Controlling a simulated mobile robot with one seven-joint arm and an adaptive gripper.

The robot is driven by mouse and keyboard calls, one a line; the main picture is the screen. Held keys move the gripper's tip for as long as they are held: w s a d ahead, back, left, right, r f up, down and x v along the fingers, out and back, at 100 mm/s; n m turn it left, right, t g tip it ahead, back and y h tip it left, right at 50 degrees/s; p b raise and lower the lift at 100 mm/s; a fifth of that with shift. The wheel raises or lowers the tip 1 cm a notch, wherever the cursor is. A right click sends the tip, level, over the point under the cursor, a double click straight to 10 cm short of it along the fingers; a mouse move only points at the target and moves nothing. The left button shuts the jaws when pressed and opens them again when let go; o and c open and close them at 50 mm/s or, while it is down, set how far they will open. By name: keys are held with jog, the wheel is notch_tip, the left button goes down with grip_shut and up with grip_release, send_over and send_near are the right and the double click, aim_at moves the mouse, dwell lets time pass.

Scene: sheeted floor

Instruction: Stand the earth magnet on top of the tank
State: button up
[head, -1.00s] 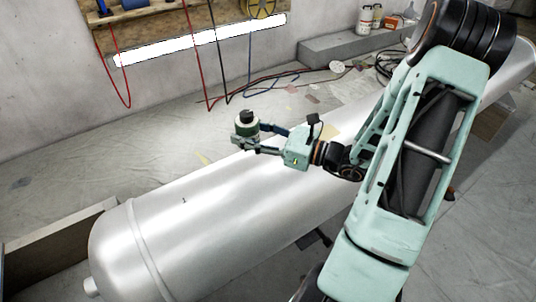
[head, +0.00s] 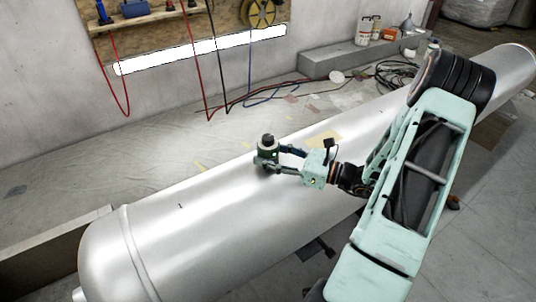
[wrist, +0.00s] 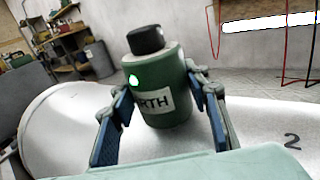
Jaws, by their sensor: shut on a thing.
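The earth magnet is a green cylinder with a black knob on top and a pale label ending in "RTH"; it shows in the wrist view (wrist: 160,85) and in the head view (head: 267,148). My gripper (head: 268,160) is shut on it, with a blue-padded finger on each side in the wrist view (wrist: 160,112). The magnet is upright, slightly tilted in the wrist picture. The tank (head: 215,215) is a long silver cylinder lying across the floor. The magnet is at the tank's upper surface; I cannot tell whether its base touches, as the contact is hard to see.
A grey ledge (head: 345,62) with bottles and a red box runs along the back wall. Hoses (head: 290,93) hang from a wooden board (head: 170,25) and trail on the sheeted floor. A low wall-like block (head: 45,250) stands at the tank's left end.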

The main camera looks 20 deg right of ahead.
jog(key=shift+r, duration=0.15)
jog(key=o, duration=1.4)
jog(key=shift+o, duration=0.2)
jog(key=p+v, duration=0.3)
jog(key=v, duration=0.9)
jog(key=shift+a, duration=0.1)
